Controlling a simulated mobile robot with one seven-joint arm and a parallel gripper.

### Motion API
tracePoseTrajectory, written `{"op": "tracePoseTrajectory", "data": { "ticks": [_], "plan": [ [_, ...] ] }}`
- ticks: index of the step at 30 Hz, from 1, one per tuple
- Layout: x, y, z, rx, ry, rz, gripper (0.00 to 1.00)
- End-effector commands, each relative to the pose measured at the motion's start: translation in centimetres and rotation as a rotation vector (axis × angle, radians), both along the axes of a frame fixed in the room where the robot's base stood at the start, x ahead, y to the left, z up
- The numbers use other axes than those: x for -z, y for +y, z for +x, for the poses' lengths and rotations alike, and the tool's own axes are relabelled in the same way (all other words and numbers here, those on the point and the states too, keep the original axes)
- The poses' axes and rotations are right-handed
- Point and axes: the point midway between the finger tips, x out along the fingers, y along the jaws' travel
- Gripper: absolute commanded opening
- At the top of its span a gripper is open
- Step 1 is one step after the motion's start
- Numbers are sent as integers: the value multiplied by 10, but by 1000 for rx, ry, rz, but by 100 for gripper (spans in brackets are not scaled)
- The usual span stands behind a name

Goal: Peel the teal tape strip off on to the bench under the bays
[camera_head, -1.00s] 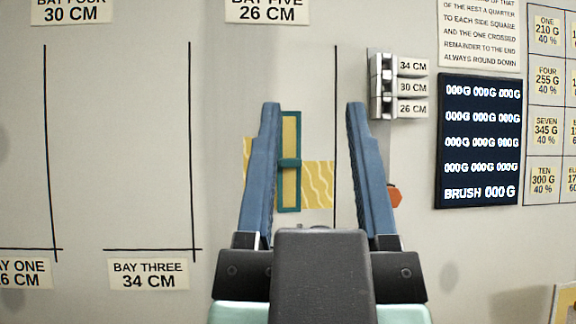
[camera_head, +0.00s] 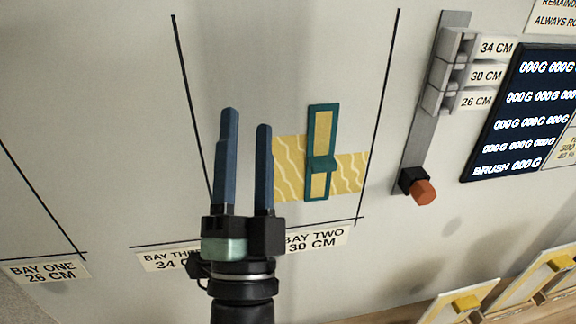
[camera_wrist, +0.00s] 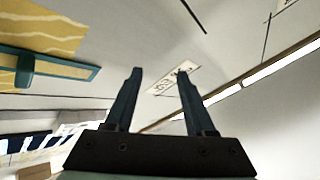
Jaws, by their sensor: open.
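The teal tape strip (camera_head: 320,152) is an upright teal frame around a yellow middle, with a raised teal tab across it. It lies over a yellow wavy-patterned paper piece (camera_head: 289,168) on the wall, above the Bay Two label. In the wrist view the strip (camera_wrist: 60,67) shows at the upper left, beside the jaws. My gripper (camera_head: 246,120) is open and empty, just left of the strip and apart from it, fingers pointing up. The wrist view also shows my gripper (camera_wrist: 158,75) with nothing between its fingers.
A rail with a 34, 30 and 26 CM label block (camera_head: 470,75) and an orange-red knob (camera_head: 422,192) stand right of the bay. A dark display (camera_head: 525,110) is farther right. Yellow-handled boards (camera_head: 465,303) sit at the lower right.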

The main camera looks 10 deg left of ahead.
Motion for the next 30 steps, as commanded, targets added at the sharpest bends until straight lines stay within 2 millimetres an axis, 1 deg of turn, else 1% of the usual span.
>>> {"op": "tracePoseTrajectory", "data": {
  "ticks": [1, 5, 10, 15, 18, 22, 26, 30],
  "plan": [
    [-12, 0, 2, -16, 49, 55, 55],
    [1, -8, 3, -28, 166, 206, 55],
    [30, -22, -5, 5, 340, 389, 55],
    [64, -37, -23, 71, 498, 525, 55],
    [81, -43, -33, 106, 562, 575, 55],
    [96, -49, -42, 136, 609, 610, 55],
    [100, -51, -38, 144, 619, 618, 55],
    [99, -55, -19, 142, 616, 618, 55]
  ]
}}
